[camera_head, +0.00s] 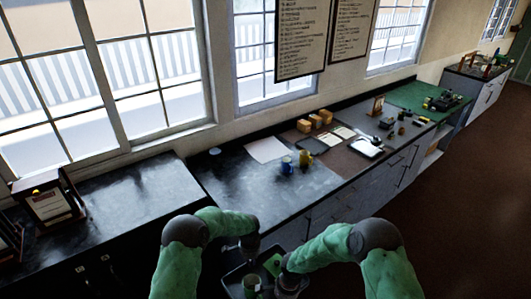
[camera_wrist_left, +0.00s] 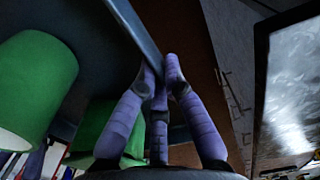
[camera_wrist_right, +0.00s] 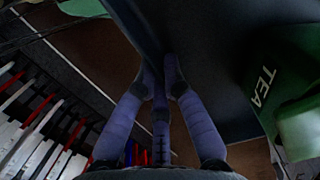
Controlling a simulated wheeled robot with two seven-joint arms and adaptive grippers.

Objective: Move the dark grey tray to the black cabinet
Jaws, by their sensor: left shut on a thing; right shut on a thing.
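The dark grey tray (camera_head: 231,277) is at the bottom of the head view, in front of my body. My left gripper (camera_head: 250,257) is shut on its far wall, and the left wrist view shows the fingers (camera_wrist_left: 160,80) pinching the tray wall (camera_wrist_left: 138,30). My right gripper (camera_head: 287,279) is shut on the wall at the right; its fingers (camera_wrist_right: 160,82) show in the right wrist view. A green mug (camera_head: 252,285) and a green box (camera_head: 273,263) marked TEA are in the tray. A black cabinet (camera_head: 130,205) with a mostly bare top stands at the left.
A framed stand (camera_head: 49,203) sits at the black cabinet's left end. Open floor (camera_head: 450,210) lies at right.

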